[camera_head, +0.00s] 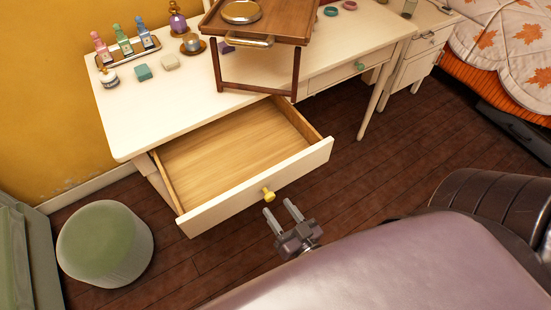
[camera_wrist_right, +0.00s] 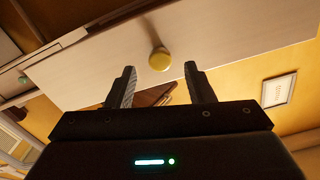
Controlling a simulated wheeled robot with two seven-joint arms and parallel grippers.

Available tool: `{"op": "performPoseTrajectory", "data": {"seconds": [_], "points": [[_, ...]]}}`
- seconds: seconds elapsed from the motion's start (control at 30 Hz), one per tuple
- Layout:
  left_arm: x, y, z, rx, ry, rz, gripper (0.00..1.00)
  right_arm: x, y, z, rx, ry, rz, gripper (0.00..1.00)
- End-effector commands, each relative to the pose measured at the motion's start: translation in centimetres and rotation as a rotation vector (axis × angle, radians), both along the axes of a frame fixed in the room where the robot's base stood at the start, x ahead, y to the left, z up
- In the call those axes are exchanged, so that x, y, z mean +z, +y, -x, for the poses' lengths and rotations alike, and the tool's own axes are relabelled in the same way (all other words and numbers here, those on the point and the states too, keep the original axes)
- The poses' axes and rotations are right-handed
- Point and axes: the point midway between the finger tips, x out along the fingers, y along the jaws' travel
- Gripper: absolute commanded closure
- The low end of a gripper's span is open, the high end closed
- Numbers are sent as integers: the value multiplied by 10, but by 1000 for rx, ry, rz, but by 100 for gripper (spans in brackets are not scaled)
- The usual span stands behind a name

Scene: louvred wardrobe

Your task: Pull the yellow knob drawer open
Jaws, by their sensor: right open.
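The drawer with the yellow knob stands pulled out from the white desk, its front panel (camera_head: 225,209) clear of the desk and its wooden inside (camera_head: 235,150) empty. The yellow knob (camera_head: 268,194) sits on the front panel. My right gripper (camera_head: 281,209) is open just in front of the knob, with its fingers pointing at the drawer. In the right wrist view the knob (camera_wrist_right: 160,60) shows beyond and between the open fingers (camera_wrist_right: 160,85), apart from them. My left gripper is not in view.
The white desk (camera_head: 190,100) carries a wooden tray table (camera_head: 275,22) and several small bottles. A second drawer with a green knob (camera_head: 360,66) is shut at the right. A green stool (camera_head: 105,243) stands at the left. Dark floor (camera_head: 215,265) lies before the drawer.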

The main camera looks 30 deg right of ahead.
Motion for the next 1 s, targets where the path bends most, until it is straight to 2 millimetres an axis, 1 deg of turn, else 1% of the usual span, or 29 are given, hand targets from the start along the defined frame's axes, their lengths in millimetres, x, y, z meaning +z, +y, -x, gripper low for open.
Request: {"op": "performPoseTrajectory", "data": {"seconds": [0.03,0.13,0.2,0.33,0.9,0.97,1.0], "points": [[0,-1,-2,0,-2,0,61,-2,0,11,0,5,0,52],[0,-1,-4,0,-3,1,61,-1,-1,27,0,4,0,52],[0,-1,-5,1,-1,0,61,-1,-1,36,0,3,1,52],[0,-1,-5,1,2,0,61,-1,-2,46,0,1,1,52],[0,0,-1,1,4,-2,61,-1,-2,48,0,1,1,52],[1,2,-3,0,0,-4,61,-5,-1,48,2,13,3,52],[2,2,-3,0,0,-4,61,-11,-1,48,5,34,9,52]]}}
